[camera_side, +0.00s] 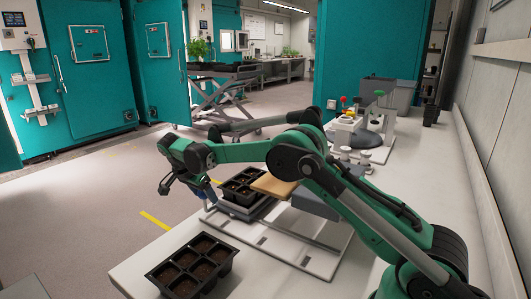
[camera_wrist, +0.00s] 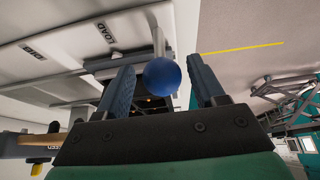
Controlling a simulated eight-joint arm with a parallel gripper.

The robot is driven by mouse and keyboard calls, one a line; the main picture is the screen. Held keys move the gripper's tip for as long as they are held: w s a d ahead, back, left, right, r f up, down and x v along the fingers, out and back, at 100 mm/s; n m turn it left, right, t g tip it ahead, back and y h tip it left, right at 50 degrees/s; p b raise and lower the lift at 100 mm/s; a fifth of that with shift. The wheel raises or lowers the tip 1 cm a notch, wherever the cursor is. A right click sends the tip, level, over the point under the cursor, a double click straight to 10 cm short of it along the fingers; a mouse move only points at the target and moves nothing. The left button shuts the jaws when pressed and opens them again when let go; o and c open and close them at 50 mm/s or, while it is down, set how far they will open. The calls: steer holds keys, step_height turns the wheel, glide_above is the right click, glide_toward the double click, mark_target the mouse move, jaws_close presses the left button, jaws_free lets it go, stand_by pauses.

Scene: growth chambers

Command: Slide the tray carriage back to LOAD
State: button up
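In the wrist view a round blue knob (camera_wrist: 162,77) on a pale rod is between the two fingers of my gripper (camera_wrist: 160,66). The fingers are open, with a visible gap on each side of the knob. In the side view my gripper (camera_side: 205,190) is low at the left end of the tray carriage. The carriage carries a black cell tray (camera_side: 241,186) and sits on a pale base plate (camera_side: 285,247). The knob is hard to make out in the side view.
Another black tray of soil (camera_side: 193,266) lies at the near left of the bench. A tan board (camera_side: 273,186) is just right of the carriage tray. White posts and a stand with coloured knobs (camera_side: 347,125) are farther back. The floor left of the bench is clear.

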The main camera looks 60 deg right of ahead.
steer(key=shift+r, duration=0.15)
steer(key=shift+r, duration=3.9)
steer(key=shift+r, duration=0.15)
steer(key=s+a+r+n+t+y, duration=0.3)
steer(key=s+a+r+n+t, duration=0.15)
steer(key=s+n, duration=0.45)
steer(key=s+a+f+n+t+y, duration=0.1)
steer(key=s+a+f+n, duration=0.1)
steer(key=s+n, duration=0.2)
steer(key=s+a+f+n+t+y, duration=0.1)
steer(key=s+a+f+n, duration=0.2)
steer(key=s+n, duration=0.2)
steer(key=s, duration=0.3)
steer(key=shift+t, duration=0.35)
